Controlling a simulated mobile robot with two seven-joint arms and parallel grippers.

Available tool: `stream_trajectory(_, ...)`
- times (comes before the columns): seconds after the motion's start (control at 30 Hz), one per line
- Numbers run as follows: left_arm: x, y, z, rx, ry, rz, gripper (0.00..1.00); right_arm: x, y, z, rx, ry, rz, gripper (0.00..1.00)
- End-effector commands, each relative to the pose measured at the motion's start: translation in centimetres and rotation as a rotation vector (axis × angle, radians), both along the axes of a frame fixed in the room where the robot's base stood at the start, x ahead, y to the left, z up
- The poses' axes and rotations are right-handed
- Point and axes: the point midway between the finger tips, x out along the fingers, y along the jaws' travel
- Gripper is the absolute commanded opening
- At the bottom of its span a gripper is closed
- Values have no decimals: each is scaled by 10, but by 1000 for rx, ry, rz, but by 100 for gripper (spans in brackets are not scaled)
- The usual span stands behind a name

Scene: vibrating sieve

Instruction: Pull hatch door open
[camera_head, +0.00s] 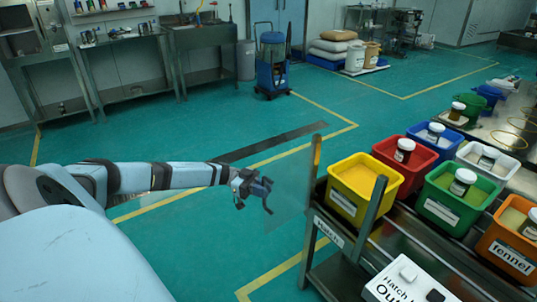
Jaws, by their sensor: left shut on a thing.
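The hatch door (292,182) is a clear panel standing upright, with a metal edge strip on its right, at the left end of the metal workstation. A label reading "Hatch" (329,232) is on the frame just below and right of it. My left gripper (264,192) reaches in from the left and is shut at the panel's left edge; the exact contact is hard to make out. The door stands out from the workstation over the green floor. My right gripper is not in view.
A white control box (400,284) with buttons is at the front. Green floor (240,243) around my left arm is clear.

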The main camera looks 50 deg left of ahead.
Motion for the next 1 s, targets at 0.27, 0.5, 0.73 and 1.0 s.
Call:
stream_trajectory(0.27, 3, 8, 0, 1, 1, 3, 0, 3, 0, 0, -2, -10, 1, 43)
stream_trajectory(0.5, 4, 8, 1, 0, 0, 4, 0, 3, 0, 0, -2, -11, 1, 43)
stream_trajectory(0.73, 4, 8, 1, -1, 0, 3, 39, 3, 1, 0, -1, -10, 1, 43)
stream_trajectory(1.0, 3, 8, 1, 0, 0, 3, 39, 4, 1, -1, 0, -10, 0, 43)
